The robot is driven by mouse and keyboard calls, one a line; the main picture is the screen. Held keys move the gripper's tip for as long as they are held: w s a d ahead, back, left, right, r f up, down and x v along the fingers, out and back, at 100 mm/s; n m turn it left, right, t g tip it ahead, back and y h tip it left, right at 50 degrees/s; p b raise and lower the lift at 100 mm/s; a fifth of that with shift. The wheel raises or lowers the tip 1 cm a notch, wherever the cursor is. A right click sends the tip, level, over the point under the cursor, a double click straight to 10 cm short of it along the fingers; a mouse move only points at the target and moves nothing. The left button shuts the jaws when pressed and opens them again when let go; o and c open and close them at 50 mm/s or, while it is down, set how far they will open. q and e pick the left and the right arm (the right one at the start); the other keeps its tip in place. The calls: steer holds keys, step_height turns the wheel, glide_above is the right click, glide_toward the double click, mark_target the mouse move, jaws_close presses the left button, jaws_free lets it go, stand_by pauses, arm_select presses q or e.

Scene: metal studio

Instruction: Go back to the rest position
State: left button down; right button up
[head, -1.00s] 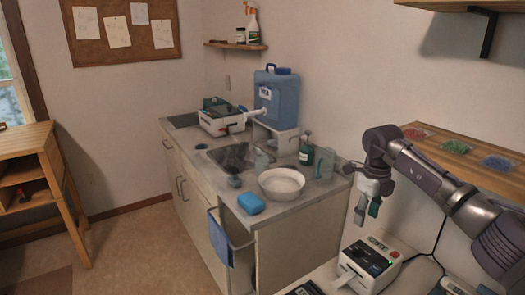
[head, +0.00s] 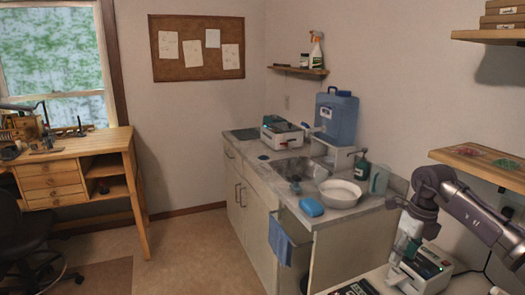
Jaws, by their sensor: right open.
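My right arm comes in from the right edge. Its right gripper (head: 401,259) hangs down with open jaws in front of a small white label printer (head: 428,268), at the lower right. I see nothing held between its fingers, though the fingertips overlap the printer in the picture and I cannot tell the gap between them. My left gripper is not in view.
A counter holds a white bowl (head: 340,193), a blue sponge (head: 312,207), a sink and a blue water container (head: 336,117). A wooden shelf (head: 480,164) is on the wall near my right arm. A wooden desk (head: 75,167) stands left; the floor between (head: 185,255) is clear.

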steer(key=a+f+n+t+y, duration=0.1)
steer(key=a+f+y, duration=0.25)
steer(key=a, duration=0.75)
steer(key=a+f+t+y, duration=0.15)
steer(key=a+y, duration=0.25)
steer(key=a, duration=0.7)
steer(key=s+a+r+m+t+y, duration=0.3)
steer(key=a+r+m+t+y, duration=0.6)
steer(key=a+m, duration=0.15)
steer(key=s+d+f+m+t+h, duration=0.1)
steer(key=s+d+f+m+h, duration=0.3)
steer(key=d+f+m+h, duration=0.6)
steer(key=s+d+f+m+t+h, duration=0.1)
steer(key=s+d+f+m+h, duration=0.55)
steer(key=m, duration=0.85)
steer(key=s+d+f+m+g, duration=0.15)
steer(key=s+f+g, duration=0.3)
steer(key=s, duration=0.65)
steer(key=s+f+m+g, duration=0.35)
steer(key=s+g, duration=0.25)
steer(key=s, duration=0.5)
step_height(320, 180, down, 26)
steer(key=s+f+g, duration=0.1)
steer(key=s+d+f+g, duration=0.1)
steer(key=s+d+f, duration=0.2)
steer(key=s+f, duration=1.2)
steer(key=shift+s+f+n+g+h, duration=0.3)
steer(key=shift+s+n+h, duration=0.1)
steer(key=shift+s, duration=0.4)
